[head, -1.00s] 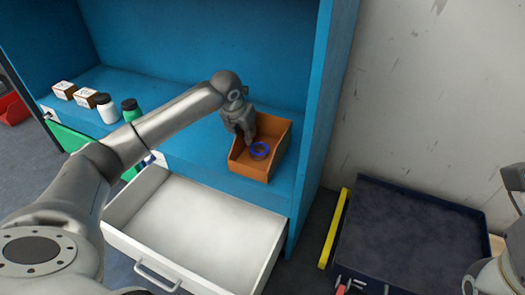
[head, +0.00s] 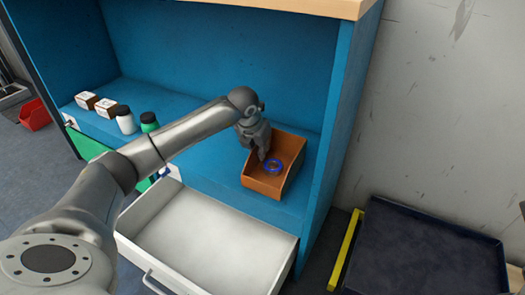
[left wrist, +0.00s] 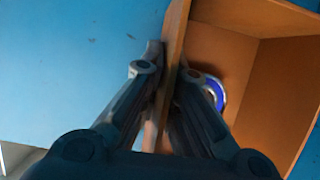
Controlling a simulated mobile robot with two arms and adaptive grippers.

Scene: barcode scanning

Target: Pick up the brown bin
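The brown bin (head: 263,184) is an orange-brown open box at the right end of the blue shelf. A blue-rimmed ring-like item (head: 273,166) lies in it. My left gripper (head: 260,153) points down at the bin's left wall. In the left wrist view, the fingers of my left gripper (left wrist: 170,70) are on both sides of a wall of the brown bin (left wrist: 275,70), close against it and shut on it. The blue ring (left wrist: 213,92) shows beside the inner finger, partly hidden. My right gripper is out of view.
The blue shelf (head: 205,170) holds two small boxes (head: 97,104) and two bottles (head: 126,120) at left. An open white drawer (head: 205,245) juts out below. A dark tray (head: 425,250) and a yellow bar (head: 346,250) lie to the right. The shelf's side panel stands close right of the bin.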

